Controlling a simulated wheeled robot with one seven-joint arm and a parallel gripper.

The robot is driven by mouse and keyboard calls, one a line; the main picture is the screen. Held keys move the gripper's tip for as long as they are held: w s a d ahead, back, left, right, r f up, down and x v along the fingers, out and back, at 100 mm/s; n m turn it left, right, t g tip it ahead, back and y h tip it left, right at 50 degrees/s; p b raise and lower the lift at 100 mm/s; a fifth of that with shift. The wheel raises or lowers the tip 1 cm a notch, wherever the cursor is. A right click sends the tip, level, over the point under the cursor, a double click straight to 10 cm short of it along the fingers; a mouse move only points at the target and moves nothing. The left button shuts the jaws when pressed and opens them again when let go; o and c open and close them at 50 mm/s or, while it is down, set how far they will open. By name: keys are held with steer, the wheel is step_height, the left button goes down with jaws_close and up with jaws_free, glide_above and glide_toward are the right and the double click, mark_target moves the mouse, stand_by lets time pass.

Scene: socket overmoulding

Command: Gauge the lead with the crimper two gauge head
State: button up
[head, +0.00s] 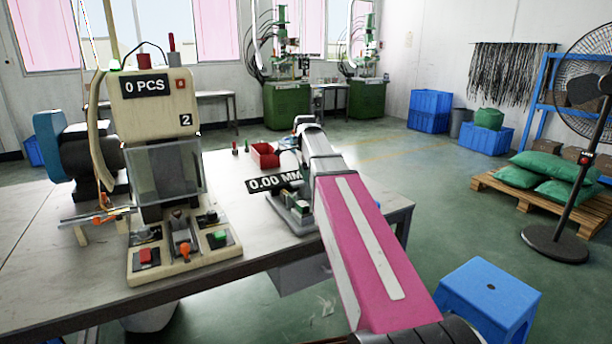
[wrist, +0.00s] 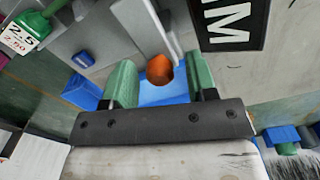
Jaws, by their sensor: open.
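The crimper (head: 155,115) with a "0 PCS" sign and the number 2 stands on the table at left. The gauge shows a black "0.00 MM" display (head: 274,180), with its base partly behind my arm; part of the display also shows in the wrist view (wrist: 229,20). My gripper (wrist: 160,72) is open, with green fingers apart. A round orange piece (wrist: 159,69) appears between them, with blue behind it; I cannot tell whether it is touched or part of the lead. I cannot make out the lead for certain. A small orange piece (head: 104,200) lies left of the crimper.
A red bin (head: 264,155) stands on the table behind the gauge. A blue stool (head: 488,298) and a fan (head: 570,220) stand on the floor at right. The table's left front (head: 60,290) is clear.

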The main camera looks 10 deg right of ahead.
mark_target(294, 183)
steer(key=shift+f, duration=0.3)
jaws_close()
steer(key=shift+s+a, duration=0.25)
steer(key=shift+a, duration=0.45)
steer(key=shift+s+a, duration=0.25)
steer(key=shift+a, duration=0.5)
steer(key=shift+s+a, duration=0.25)
steer(key=shift+a, duration=0.45)
jaws_free()
steer(key=shift+a, duration=0.15)
steer(key=shift+r, duration=0.1)
